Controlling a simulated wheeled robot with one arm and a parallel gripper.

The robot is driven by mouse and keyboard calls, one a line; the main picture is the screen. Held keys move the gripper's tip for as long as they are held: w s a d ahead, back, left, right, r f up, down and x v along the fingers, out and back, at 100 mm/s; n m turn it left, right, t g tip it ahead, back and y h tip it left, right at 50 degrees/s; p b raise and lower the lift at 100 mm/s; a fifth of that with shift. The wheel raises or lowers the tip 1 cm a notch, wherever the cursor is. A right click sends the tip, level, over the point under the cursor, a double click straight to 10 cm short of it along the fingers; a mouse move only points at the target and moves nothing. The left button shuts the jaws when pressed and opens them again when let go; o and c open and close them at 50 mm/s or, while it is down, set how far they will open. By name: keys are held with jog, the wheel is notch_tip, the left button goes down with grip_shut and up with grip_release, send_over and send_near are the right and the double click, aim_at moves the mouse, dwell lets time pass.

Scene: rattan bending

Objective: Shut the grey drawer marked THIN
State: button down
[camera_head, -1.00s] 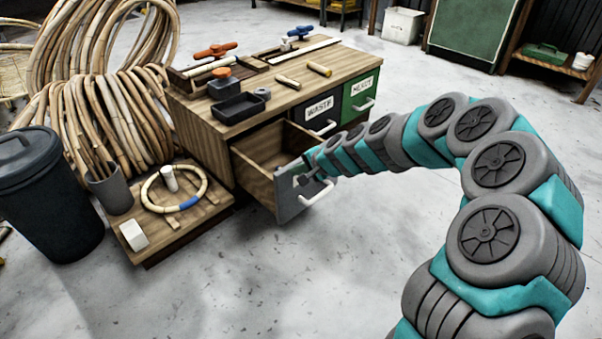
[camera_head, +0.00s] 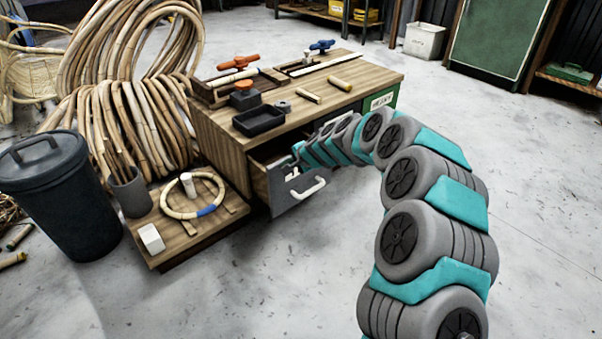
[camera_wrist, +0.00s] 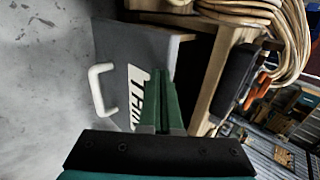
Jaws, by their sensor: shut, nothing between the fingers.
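The grey drawer (camera_head: 284,199) juts partly out of the wooden bench's near end, with a narrow open gap behind its front. Its white handle (camera_head: 307,190) faces outward. In the wrist view the grey front (camera_wrist: 118,50) appears turned sideways, with its white handle (camera_wrist: 97,88) and a label that reads THIN (camera_wrist: 137,92), partly hidden by my fingers. My gripper (camera_head: 292,160) is at the upper part of the drawer front. Its green fingers (camera_wrist: 162,80) are shut and empty, overlapping the front in view; whether they touch it I cannot tell.
The bench (camera_head: 215,140) carries a black tray (camera_head: 259,121) and several tools. A low wooden platform (camera_head: 175,250) with a rattan ring (camera_head: 165,205) stands left of the drawer. A dark bin (camera_head: 72,200) is farther left. The floor in front is clear.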

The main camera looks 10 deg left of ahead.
jog(key=w+a+p, duration=0.1)
jog(key=w+a, duration=0.4)
jog(key=a, duration=0.1)
jog(key=shift+w+a, duration=0.2)
jog(key=shift+a, duration=0.2)
jog(key=shift+f, duration=0.1)
